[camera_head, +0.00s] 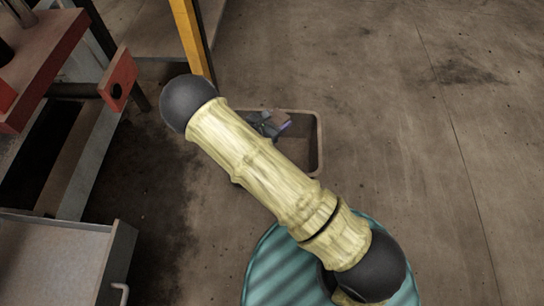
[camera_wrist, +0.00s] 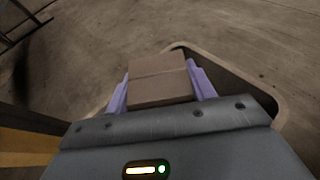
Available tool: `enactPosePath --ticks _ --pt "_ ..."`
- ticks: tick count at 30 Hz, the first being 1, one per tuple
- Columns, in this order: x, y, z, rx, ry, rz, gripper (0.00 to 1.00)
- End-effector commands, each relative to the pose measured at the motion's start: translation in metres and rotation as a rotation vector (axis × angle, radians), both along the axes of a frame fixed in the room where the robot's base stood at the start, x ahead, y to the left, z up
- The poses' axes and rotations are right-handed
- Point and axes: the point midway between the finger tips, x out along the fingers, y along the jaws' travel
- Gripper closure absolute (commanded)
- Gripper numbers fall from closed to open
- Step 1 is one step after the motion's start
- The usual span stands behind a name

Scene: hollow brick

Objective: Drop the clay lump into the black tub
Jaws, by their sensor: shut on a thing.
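The clay lump (camera_wrist: 158,78) is a brown, block-like piece with a line across it. My gripper (camera_wrist: 160,90) is shut on it, with a purple finger on each side in the wrist view. In the head view my gripper (camera_head: 284,126) is partly hidden behind my arm and shows over the tub. The black tub (camera_head: 320,142) stands on the floor, with a brownish rim and dark inside; my arm hides its left and lower part. Its rim (camera_wrist: 238,72) also shows behind and right of the lump in the wrist view. The exact height above the tub is unclear.
A red and grey machine (camera_head: 60,60) stands at the left, with a yellow post (camera_head: 192,40) near the tub. A grey cabinet (camera_head: 60,260) is at the lower left. The concrete floor (camera_head: 440,140) to the right is clear.

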Motion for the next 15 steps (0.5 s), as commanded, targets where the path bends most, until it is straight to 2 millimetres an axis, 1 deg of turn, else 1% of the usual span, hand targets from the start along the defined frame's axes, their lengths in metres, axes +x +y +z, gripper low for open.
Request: enactPosePath --ticks 1,6,10,15 --pt "0.000 0.000 -0.012 -0.001 -0.001 0.000 0.72" --pt "0.000 0.000 -0.030 0.000 -0.001 0.001 0.72" --pt "0.000 0.000 -0.038 -0.001 -0.001 0.000 0.72" --pt "0.001 -0.001 -0.039 0.000 -0.001 -0.001 0.72"
